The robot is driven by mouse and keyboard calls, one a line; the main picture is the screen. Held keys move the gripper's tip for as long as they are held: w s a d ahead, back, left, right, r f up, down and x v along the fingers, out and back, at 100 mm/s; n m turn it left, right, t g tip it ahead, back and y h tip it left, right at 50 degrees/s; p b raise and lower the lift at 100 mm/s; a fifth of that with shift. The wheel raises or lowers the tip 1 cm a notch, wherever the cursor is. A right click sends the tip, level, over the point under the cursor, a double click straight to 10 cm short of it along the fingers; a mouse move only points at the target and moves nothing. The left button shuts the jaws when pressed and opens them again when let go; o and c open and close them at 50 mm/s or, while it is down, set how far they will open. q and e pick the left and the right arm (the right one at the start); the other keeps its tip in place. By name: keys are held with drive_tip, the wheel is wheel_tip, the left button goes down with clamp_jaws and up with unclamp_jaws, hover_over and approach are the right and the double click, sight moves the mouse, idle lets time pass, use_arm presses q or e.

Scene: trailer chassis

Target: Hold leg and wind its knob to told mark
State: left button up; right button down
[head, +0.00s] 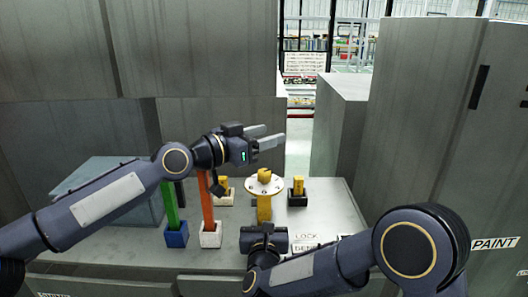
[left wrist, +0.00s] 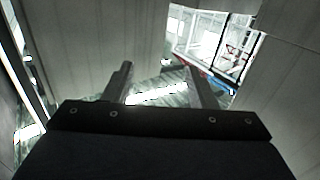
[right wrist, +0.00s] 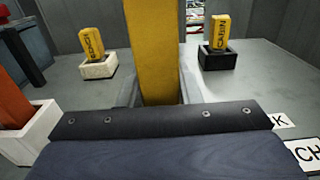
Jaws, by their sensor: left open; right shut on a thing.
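A yellow leg (head: 264,208) stands upright on the bench, with a white round dial (head: 264,184) marked with dots and a yellow knob (head: 264,174) on top. My right gripper (head: 264,228) is shut on the leg below the dial; in the right wrist view the leg (right wrist: 152,50) rises between the fingers. The dial and knob are out of that view. My left gripper (head: 270,136) is open and empty, above the dial and level with its upper area, pointing right. The left wrist view shows its two fingers (left wrist: 160,85) apart with nothing between them.
A green bar in a blue holder (head: 175,235) and an orange bar in a white holder (head: 210,235) stand at left. Small yellow blocks sit in a white holder (right wrist: 98,67) and a black holder (right wrist: 218,56) behind the leg. Grey cabinets (head: 430,100) flank the bench.

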use_arm(q)
drive_tip(key=shift+r, duration=0.2)
drive_tip(key=shift+s+d, duration=0.15)
drive_tip(key=shift+d, duration=0.05)
drive_tip(key=s+d+f, duration=0.1)
drive_tip(key=s+d, duration=0.2)
drive_tip(key=d, duration=0.1)
drive_tip(key=n+t+y, duration=0.6)
drive_tip(key=n+y, duration=0.1)
drive_tip(key=y, duration=0.2)
approach(262, 179)
drive_tip(key=x, duration=1.2)
drive_tip(key=shift+s, duration=0.1)
